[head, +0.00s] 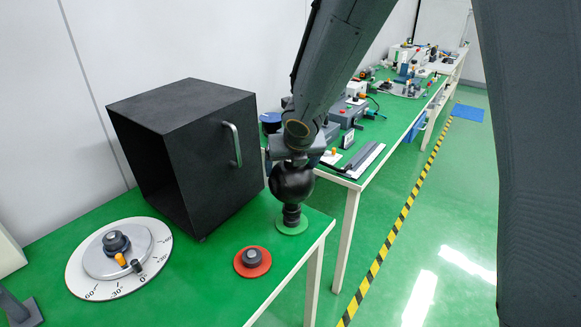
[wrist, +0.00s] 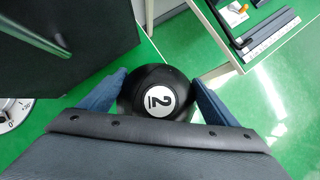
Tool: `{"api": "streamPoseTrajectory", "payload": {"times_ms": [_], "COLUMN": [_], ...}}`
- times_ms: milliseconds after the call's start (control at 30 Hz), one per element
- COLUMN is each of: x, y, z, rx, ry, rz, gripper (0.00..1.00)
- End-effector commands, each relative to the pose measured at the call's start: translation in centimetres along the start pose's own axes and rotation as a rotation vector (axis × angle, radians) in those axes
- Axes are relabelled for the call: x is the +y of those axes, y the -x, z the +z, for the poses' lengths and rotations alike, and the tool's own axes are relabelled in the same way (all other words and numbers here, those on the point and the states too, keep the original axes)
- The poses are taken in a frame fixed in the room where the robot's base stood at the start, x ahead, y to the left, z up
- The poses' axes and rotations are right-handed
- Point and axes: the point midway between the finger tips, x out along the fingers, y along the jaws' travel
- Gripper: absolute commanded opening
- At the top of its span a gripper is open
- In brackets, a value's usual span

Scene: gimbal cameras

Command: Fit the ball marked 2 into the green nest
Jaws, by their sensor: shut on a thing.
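The black ball (head: 292,184) hangs under my arm, and its white spot marked 2 faces the camera in the wrist view (wrist: 160,98). My gripper (wrist: 158,88) is shut on it, with one blue-grey finger on each side. In the head view my gripper (head: 292,166) is above the table's right corner. The green nest (head: 292,226) is a green disc with a dark post and cup, directly below the ball. The ball's underside meets the cup in the picture; I cannot tell whether it is seated or just above. The nest is hidden in the wrist view.
A red nest (head: 252,262) with a dark cup stands front left of the green one. A white dial (head: 82,276) with a grey turntable and dark cup lies farther left. A black box (head: 180,150) with a metal handle stands close behind. The table edge is close at right.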

Motion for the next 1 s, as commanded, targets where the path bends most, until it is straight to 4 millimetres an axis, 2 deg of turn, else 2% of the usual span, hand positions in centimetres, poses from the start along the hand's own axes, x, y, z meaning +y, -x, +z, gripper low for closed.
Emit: {"api": "streamPoseTrajectory", "payload": {"times_ms": [1000], "x": [0.01], "y": [-0.51], "z": [-0.25], "rx": [-0.001], "ry": [-0.001], "rz": [0.000], "gripper": [0.27]}}
